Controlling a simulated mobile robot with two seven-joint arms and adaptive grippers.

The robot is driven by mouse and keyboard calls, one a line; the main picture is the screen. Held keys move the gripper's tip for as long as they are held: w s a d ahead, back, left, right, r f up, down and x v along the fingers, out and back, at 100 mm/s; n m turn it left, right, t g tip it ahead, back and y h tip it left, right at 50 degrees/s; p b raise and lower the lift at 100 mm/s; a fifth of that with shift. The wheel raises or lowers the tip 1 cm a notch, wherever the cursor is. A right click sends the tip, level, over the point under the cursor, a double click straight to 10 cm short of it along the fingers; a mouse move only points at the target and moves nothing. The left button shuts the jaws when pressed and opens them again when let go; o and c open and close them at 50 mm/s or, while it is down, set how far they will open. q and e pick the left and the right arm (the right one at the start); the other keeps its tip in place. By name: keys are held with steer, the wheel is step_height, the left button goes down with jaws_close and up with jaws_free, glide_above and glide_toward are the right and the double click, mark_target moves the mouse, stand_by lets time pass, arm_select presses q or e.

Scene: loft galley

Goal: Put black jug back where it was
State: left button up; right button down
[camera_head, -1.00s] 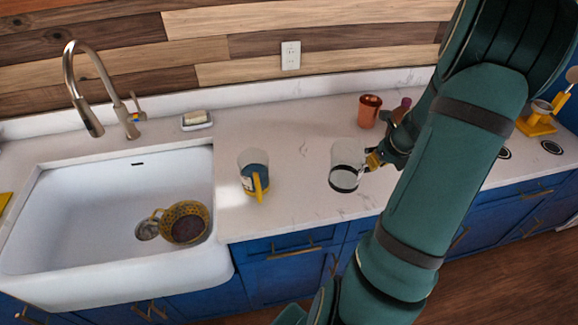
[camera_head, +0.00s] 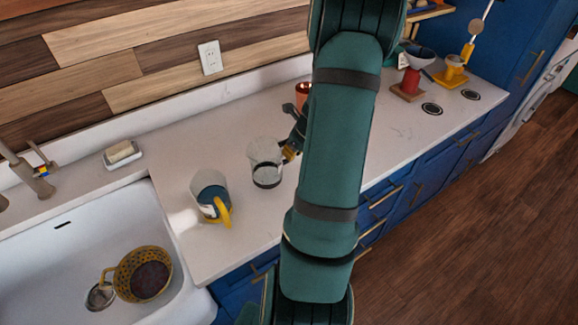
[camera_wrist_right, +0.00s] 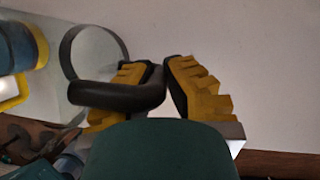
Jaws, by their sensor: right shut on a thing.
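The black jug (camera_head: 266,163) is clear glass with a black band and black handle. It stands upright at the counter's middle, right of a blue-and-yellow jug; I cannot tell whether its base touches the counter. My right gripper (camera_head: 289,151) comes to it from its right side, shut on the handle. In the right wrist view the black handle (camera_wrist_right: 120,93) lies between the yellow ridged fingers (camera_wrist_right: 160,88), with the glass body and dark band to the left. My right arm hides part of the counter behind it. My left gripper is not in view.
The blue-and-yellow jug (camera_head: 211,196) stands close to the left. A copper cup (camera_head: 302,93) is behind, partly hidden by my arm. The sink (camera_head: 70,250) holds a yellow colander (camera_head: 143,273). A soap dish (camera_head: 122,155) sits behind it. Counter right of my arm (camera_head: 400,135) is mostly clear.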

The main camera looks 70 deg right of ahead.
step_height(320, 180, down, 4)
steer(key=shift+r+b, duration=0.15)
steer(key=shift+b, duration=0.65)
steer(key=shift+f, duration=0.3)
steer(key=shift+w+r, duration=0.1)
steer(key=c, duration=1.1)
jaws_free()
steer(key=shift+c, duration=0.2)
